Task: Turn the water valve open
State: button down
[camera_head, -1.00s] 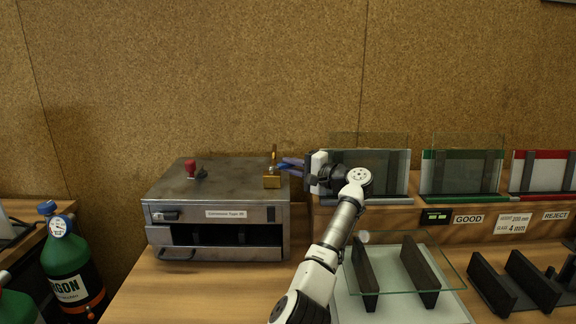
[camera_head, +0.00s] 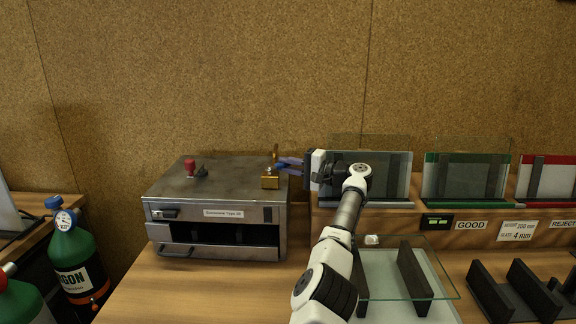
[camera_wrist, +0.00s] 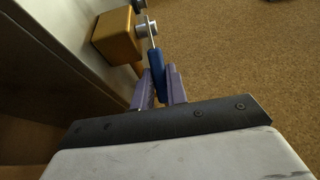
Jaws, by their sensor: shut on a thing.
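The water valve (camera_head: 270,182) is a small brass block on the top right of the grey metal machine (camera_head: 215,190). Its blue lever handle (camera_head: 281,166) points right toward my arm. In the wrist view the brass block (camera_wrist: 118,38) sits at the upper left, and the blue handle (camera_wrist: 156,72) reaches from a metal stem down between my fingers. My gripper (camera_head: 288,164) comes from the right, its purple fingers shut on the blue handle; the fingers also show in the wrist view (camera_wrist: 160,88).
A red knob (camera_head: 190,166) stands on the machine's top. Glass panes in racks (camera_head: 370,180) stand close behind and right of my arm. A glass sheet on dark supports (camera_head: 405,270) lies front right. A green argon bottle (camera_head: 76,262) stands left.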

jog(key=shift+s+d+f, duration=0.1)
jog(key=shift+f, duration=0.1)
dwell(0.3)
jog(key=c, duration=1.5)
grip_release()
jog(key=shift+o, duration=0.5)
jog(key=shift+r, duration=0.15)
jog(key=p+v, duration=0.1)
jog(key=v, duration=1.3)
jog(key=shift+o, duration=0.3)
